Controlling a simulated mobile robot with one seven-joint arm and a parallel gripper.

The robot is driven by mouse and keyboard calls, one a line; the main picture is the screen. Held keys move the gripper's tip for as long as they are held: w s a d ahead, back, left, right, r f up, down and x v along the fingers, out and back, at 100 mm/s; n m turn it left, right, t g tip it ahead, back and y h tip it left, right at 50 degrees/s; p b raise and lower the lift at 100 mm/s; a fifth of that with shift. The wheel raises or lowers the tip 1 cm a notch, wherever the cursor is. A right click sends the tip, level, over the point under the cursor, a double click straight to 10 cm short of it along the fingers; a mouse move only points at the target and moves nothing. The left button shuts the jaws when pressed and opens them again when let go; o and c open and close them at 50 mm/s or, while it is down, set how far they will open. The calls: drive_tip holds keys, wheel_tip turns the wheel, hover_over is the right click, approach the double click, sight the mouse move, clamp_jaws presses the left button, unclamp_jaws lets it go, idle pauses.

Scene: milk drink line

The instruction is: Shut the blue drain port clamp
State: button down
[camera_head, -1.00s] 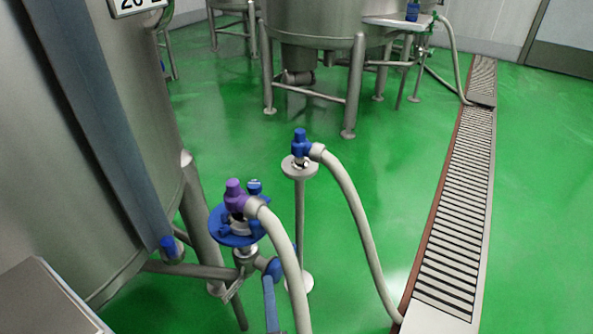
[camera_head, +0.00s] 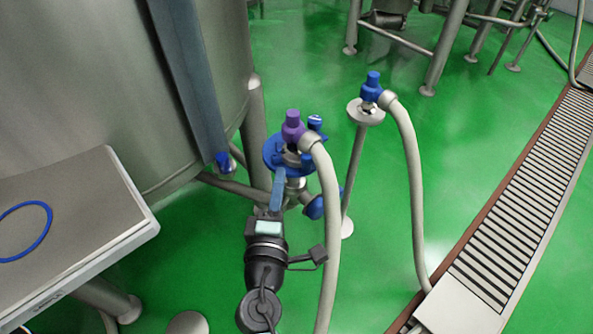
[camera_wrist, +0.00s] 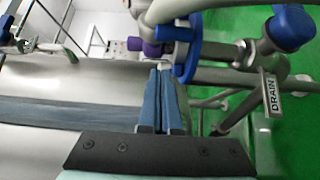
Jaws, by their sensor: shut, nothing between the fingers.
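My gripper (camera_head: 279,174) is shut and empty. Its blue fingers also show in the wrist view (camera_wrist: 166,72), pressed together beside the blue disc (camera_wrist: 186,45). In the head view the fingertips are just below the blue disc (camera_head: 272,148) and purple clamp (camera_head: 292,126). A DRAIN tag (camera_wrist: 271,95) hangs by a pipe at right in the wrist view. A blue rounded part (camera_wrist: 290,27) sits above it, apart from my fingers. A similar blue part (camera_head: 315,207) is right of the fingertips in the head view. I cannot tell which blue part is the drain clamp, or whether it is shut.
A blue-topped fitting (camera_head: 370,88) on a stand carries a second hose (camera_head: 413,180). A hose (camera_head: 328,230) passes close on the right of my arm. The big steel tank (camera_head: 90,90) and a table (camera_head: 110,205) stand left. Green floor lies open around the stand.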

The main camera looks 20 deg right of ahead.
sight(308, 163)
drive_tip(key=shift+w+d, duration=0.25)
drive_tip(key=shift+d, duration=0.7)
drive_tip(key=shift+w+d, duration=0.2)
drive_tip(key=shift+d, duration=0.75)
drive_tip(key=shift+d, duration=0.3)
drive_tip(key=shift+w+d, duration=0.3)
drive_tip(key=shift+d, duration=0.3)
drive_tip(key=shift+w+d, duration=0.3)
drive_tip(key=shift+d, duration=0.25)
drive_tip(key=shift+a, duration=0.1)
